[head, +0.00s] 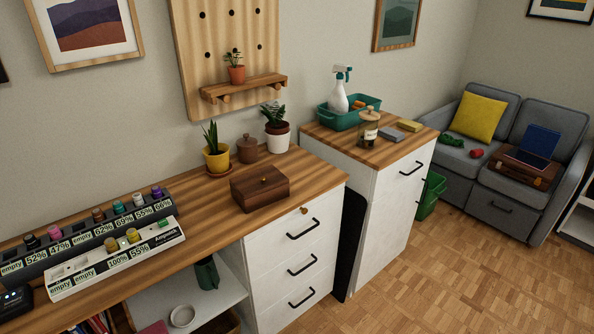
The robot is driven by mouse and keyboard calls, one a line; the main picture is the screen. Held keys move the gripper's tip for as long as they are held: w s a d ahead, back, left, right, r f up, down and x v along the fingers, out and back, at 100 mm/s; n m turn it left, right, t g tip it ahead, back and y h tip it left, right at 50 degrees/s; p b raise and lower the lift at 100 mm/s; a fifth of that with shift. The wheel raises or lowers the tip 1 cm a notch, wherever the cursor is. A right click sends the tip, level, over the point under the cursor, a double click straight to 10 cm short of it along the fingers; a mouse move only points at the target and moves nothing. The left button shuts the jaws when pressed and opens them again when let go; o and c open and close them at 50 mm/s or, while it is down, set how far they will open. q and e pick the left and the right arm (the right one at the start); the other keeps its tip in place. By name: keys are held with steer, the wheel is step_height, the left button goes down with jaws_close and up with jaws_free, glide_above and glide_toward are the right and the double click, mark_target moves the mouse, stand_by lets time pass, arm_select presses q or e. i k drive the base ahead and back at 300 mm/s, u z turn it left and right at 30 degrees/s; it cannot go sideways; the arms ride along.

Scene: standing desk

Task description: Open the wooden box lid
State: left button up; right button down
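The wooden box (260,192) is dark brown and sits on the wooden desk top (225,219), near its right end. Its lid (259,181) looks closed, with a small round knob or button on top. Neither of my grippers shows in the head view, and nothing touches the box.
Behind the box stand a yellow potted plant (216,157), a brown lidded jar (247,150) and a white potted plant (277,138). A rack of labelled bottles (95,235) and a white tray (117,262) fill the left. Desk in front of the box is clear.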

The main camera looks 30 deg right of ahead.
mark_target(252, 183)
steer(key=z, duration=0.6)
steer(key=i, duration=1)
steer(key=u, duration=2.3)
steer(key=k, duration=0.9)
steer(key=z, duration=1.25)
